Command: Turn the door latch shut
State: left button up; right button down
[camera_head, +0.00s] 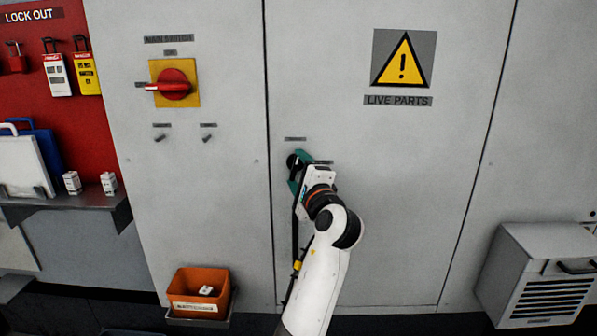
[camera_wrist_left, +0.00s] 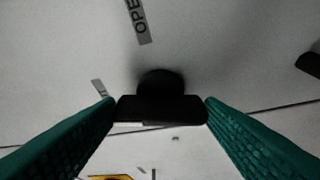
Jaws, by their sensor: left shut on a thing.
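The black door latch (camera_wrist_left: 161,108) is on the pale grey cabinet door (camera_head: 400,200), near the door's left edge. In the left wrist view its round hub and wide grip bar sit between my teal fingers, which touch the bar's two ends. My left gripper (camera_head: 297,165) is shut on the latch; it also shows in the left wrist view (camera_wrist_left: 160,108). In the head view the gripper hides most of the latch. A label partly reading "OPE" (camera_wrist_left: 138,20) is near the latch, with a smaller label (camera_wrist_left: 99,88) to its left. My right gripper is in neither view.
A red rotary switch (camera_head: 174,84) on a yellow plate is up left of the latch. A "LIVE PARTS" warning sign (camera_head: 403,58) is on the door. An orange bin (camera_head: 198,293) is low left. A vented grey box (camera_head: 540,275) juts out at the right.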

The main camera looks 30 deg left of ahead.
pick_arm(q)
jog(key=shift+n+g+h+p, duration=0.3)
jog(key=shift+n+g+p, duration=0.1)
jog(key=shift+n, duration=0.9)
jog(key=o, duration=1)
